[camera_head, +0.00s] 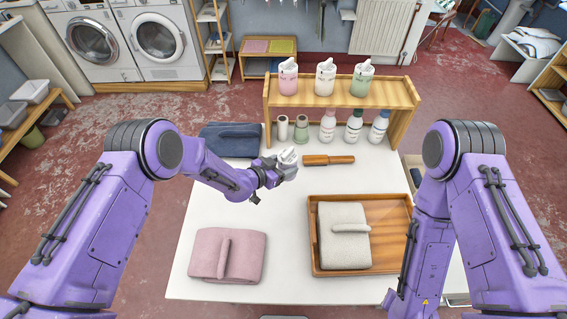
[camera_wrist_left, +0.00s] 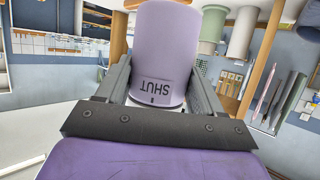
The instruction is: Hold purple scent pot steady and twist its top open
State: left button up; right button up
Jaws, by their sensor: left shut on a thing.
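The purple scent pot (camera_wrist_left: 165,45) fills the top middle of the left wrist view. It is a pale purple cylinder with a wider end towards me, marked "SHUT" in dark letters that read upside down, with a small dark mark beside them. My left gripper (camera_wrist_left: 160,88) is shut on it, one finger on each side. In the head view my left gripper (camera_head: 284,164) is above the white table, left of the wooden-handled tool; the pot is mostly hidden there. My right arm comes in from the right, and its gripper is out of view.
A wooden shelf (camera_head: 341,88) at the table's back holds pink, white and green bottles. A pale pot (camera_head: 283,128), a green pot (camera_head: 302,129) and several bottles stand under it. A brown roller (camera_head: 328,160), wooden tray (camera_head: 390,225) and folded pink cloth (camera_head: 205,253) lie nearer.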

pick_arm(q)
notch_tip(320, 180, down, 6)
jog(key=shift+s+a+f, duration=0.1)
jog(key=shift+f, duration=0.15)
jog(key=shift+w+r, duration=0.15)
jog(key=shift+w, duration=0.15)
jog(key=shift+f, duration=1.25)
jog(key=shift+f, duration=0.2)
